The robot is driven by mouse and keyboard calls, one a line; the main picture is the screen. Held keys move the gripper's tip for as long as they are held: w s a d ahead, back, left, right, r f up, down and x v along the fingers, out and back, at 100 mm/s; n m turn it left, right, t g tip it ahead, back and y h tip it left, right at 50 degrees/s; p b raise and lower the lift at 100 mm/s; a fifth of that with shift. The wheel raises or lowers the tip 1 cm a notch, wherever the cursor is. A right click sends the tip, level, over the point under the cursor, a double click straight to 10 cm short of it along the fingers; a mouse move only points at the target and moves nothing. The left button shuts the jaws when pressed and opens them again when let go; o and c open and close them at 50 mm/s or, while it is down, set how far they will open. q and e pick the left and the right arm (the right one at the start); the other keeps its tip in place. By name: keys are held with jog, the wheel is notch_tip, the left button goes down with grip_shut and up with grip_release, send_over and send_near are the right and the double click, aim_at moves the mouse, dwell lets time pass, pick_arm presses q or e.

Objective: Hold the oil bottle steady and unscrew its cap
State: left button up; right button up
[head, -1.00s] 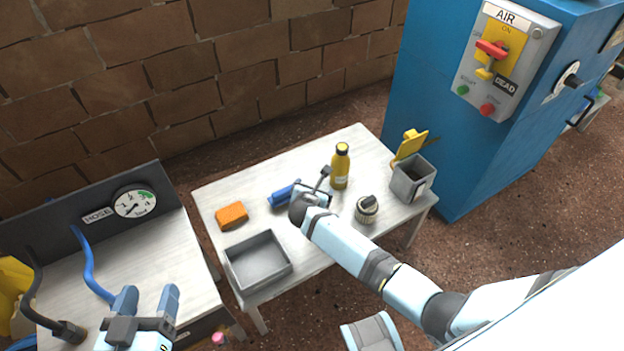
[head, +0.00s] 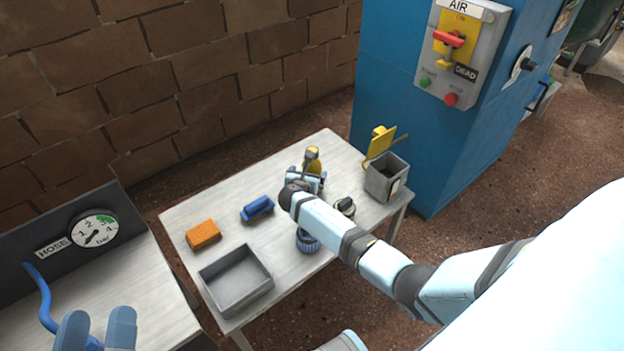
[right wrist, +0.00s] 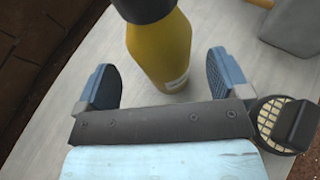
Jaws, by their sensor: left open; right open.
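In the right wrist view, the bottle body (right wrist: 160,48) stands between the open blue-padded fingers (right wrist: 163,80), with visible gaps on both sides. My left gripper (head: 97,330) is open and empty at the bottom left, away from the bottle.
A ribbed blue object (head: 307,241) is partly behind my arm.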

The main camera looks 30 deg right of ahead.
jog(key=b+x, duration=0.1)
jog(key=x, duration=0.2)
jog(key=shift+w+d+f, duration=0.1)
jog(key=shift+d+f, duration=0.2)
jog(key=shift+f, duration=0.05)
pick_arm(q)
notch_tip(320, 180, down, 3)
jog(key=shift+w+d+f+g, duration=0.1)
jog(key=shift+w+f+g, duration=0.05)
jog(key=shift+g, duration=0.45)
pick_arm(e)
jog(key=c, duration=1)
jog(key=shift+r, duration=0.2)
